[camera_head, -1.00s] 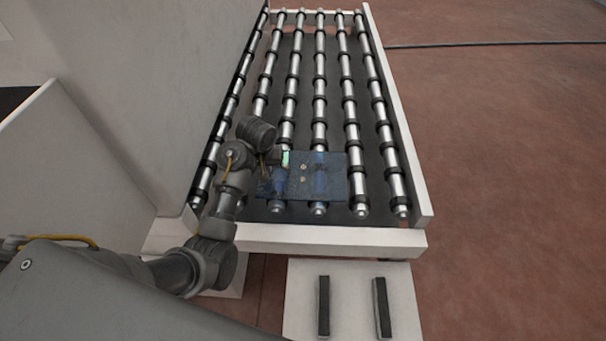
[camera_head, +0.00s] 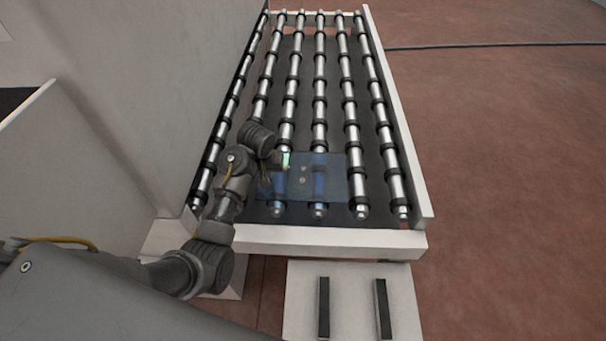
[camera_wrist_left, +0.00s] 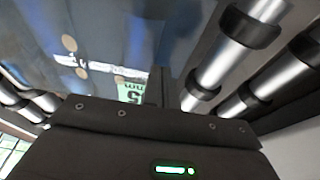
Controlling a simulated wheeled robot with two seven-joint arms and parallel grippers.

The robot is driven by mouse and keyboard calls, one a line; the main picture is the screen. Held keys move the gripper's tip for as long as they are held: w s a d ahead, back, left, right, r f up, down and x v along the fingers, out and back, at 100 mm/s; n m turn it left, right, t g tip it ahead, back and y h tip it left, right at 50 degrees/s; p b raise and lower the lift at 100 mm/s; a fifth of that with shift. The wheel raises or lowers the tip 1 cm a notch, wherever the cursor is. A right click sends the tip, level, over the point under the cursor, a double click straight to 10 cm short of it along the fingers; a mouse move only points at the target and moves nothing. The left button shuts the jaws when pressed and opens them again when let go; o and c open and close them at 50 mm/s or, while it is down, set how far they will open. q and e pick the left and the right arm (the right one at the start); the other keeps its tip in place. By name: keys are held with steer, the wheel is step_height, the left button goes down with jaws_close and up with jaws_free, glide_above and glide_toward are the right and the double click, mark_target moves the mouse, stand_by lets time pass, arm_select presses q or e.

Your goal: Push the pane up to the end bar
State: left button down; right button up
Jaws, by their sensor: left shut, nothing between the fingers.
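The pane (camera_head: 330,178) is a bluish, see-through rectangle lying flat on the rollers near the close end of the roller bed. It fills the upper middle of the left wrist view (camera_wrist_left: 120,30), with a green label marked 5 and mm (camera_wrist_left: 131,90). My left gripper (camera_head: 277,162) is shut and empty, low at the pane's left part; its dark fingers (camera_wrist_left: 158,88) reach toward the pane. I cannot tell whether they touch it. A pale bar (camera_head: 330,241) crosses the near end of the bed, and another pale bar crosses the far end (camera_head: 322,11). My right gripper is out of view.
Several chrome rollers with black rings (camera_head: 352,130) run lengthwise. A pale rail (camera_head: 408,150) bounds the right side, and a tall grey housing (camera_head: 150,90) stands close on the left. A pale block with two dark strips (camera_head: 350,300) lies before the near bar.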

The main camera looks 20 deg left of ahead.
mark_target(295, 178)
arm_select(q)
steer(key=shift+a+r, duration=0.1)
stand_by(0.4)
steer(key=shift+s+a, duration=0.25)
steer(key=shift+a, duration=0.65)
steer(key=shift+s+a, duration=0.25)
steer(key=shift+a, duration=0.6)
steer(key=shift+s+a, duration=0.25)
steer(key=shift+a, duration=0.65)
steer(key=shift+f, duration=0.75)
steer(key=shift+d, duration=0.1)
steer(key=shift+w+d, duration=0.6)
steer(key=shift+d, duration=1.75)
steer(key=shift+w+d, duration=0.65)
steer(key=shift+d, duration=1.65)
steer(key=shift+w+d, duration=0.6)
steer(key=shift+d, duration=1.75)
steer(key=shift+a, duration=0.1)
steer(key=shift+a, duration=0.1)
